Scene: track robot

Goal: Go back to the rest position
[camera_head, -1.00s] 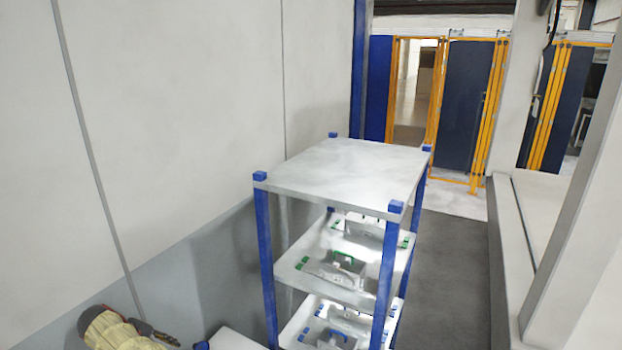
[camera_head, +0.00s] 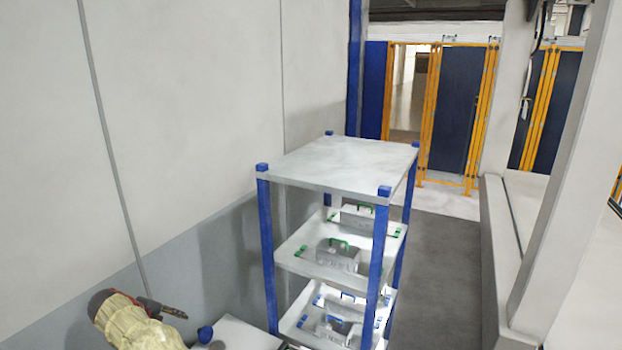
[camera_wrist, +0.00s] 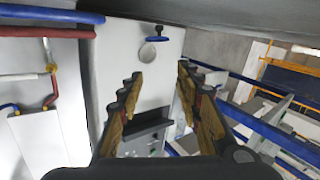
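My gripper (camera_wrist: 160,95) shows in the wrist view with its two jagged, yellow-brown fingers wide apart and nothing between them. In the head view my arm (camera_head: 135,322), in a pale yellow cover, is at the lower left. The dark gripper end (camera_head: 162,308) points right, beside the grey wall and left of the shelf rack. Whether its fingers are apart cannot be made out in the head view.
A rack with blue posts (camera_head: 265,250) and a white top (camera_head: 340,160) stands ahead, with green-handled (camera_head: 340,245) and blue-handled pieces on its trays. A white wall (camera_head: 180,100) is left. Grey floor (camera_head: 445,260) is clear right of the rack. Yellow-framed fencing (camera_head: 430,115) stands behind.

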